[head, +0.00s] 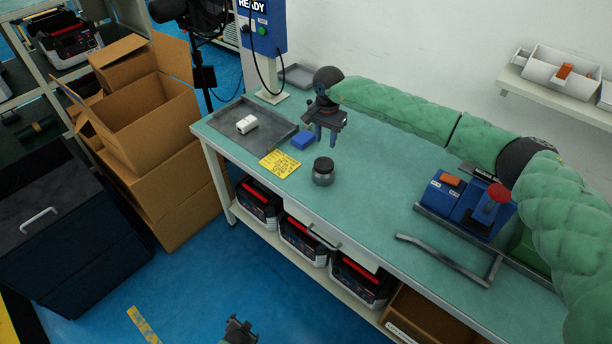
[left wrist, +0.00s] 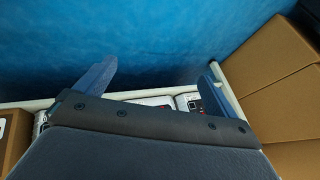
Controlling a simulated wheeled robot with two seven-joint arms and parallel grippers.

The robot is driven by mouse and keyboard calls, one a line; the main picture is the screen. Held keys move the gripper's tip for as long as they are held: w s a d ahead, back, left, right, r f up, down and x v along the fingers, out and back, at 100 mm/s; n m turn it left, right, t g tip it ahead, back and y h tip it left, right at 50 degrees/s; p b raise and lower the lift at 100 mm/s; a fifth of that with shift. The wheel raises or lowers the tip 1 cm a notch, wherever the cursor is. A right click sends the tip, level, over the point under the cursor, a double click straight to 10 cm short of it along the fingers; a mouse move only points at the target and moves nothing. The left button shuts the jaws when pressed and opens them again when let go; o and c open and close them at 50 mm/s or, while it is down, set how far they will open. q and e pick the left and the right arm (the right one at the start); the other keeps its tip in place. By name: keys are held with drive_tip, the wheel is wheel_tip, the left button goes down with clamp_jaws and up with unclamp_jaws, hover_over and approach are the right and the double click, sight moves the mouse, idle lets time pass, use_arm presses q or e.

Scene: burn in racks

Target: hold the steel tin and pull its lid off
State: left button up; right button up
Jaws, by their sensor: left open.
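The steel tin (head: 323,178) stands upright on the green bench top, with its dark lid (head: 323,164) on it. My right gripper (head: 326,141) hangs just above and behind the tin, fingers pointing down, apart and empty. It does not appear to touch the tin. My left gripper (head: 240,327) is low at the bottom edge of the head view, in front of the bench and far from the tin. In the left wrist view its fingers (left wrist: 155,75) are spread wide with nothing between them.
On the bench top (head: 375,215) are a grey tray (head: 270,128) with a white item, a blue block (head: 303,141), a yellow note (head: 280,164), a blue fixture (head: 465,205) and a bent metal bar (head: 445,258). Cardboard boxes (head: 150,90) stand left.

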sight(322, 175)
use_arm(q)
drive_tip(key=w+a+r+m+t+h, duration=0.1)
drive_tip(key=w+r+m+t, duration=0.2)
drive_tip(key=w+r+m, duration=0.6)
drive_tip(key=w+a+r+m+t+h, duration=0.15)
drive_tip(key=w+r+t, duration=0.25)
drive_tip(key=w+r, duration=1)
drive_tip(key=w+d+r+m+g+h, duration=0.1)
drive_tip(key=w+d+r+m+h, duration=0.25)
drive_tip(key=w+r+m, duration=0.65)
drive_tip(key=w+d+r+m+g+h, duration=0.15)
drive_tip(key=w+r+m+h, duration=0.35)
drive_tip(key=r+m, duration=0.8)
drive_tip(key=d+m, duration=0.1)
drive_tip(key=d, duration=0.4)
drive_tip(key=d+m+g, duration=0.1)
drive_tip(key=d+m, duration=0.1)
drive_tip(key=d, duration=0.4)
drive_tip(key=s+d+r+m+g, duration=0.1)
drive_tip(key=d+m, duration=0.1)
drive_tip(key=d, duration=0.4)
drive_tip(key=shift+d+m, duration=0.45)
drive_tip(key=shift+d, duration=0.2)
drive_tip(key=shift+x, duration=3.75)
drive_tip(key=shift+c, duration=0.2)
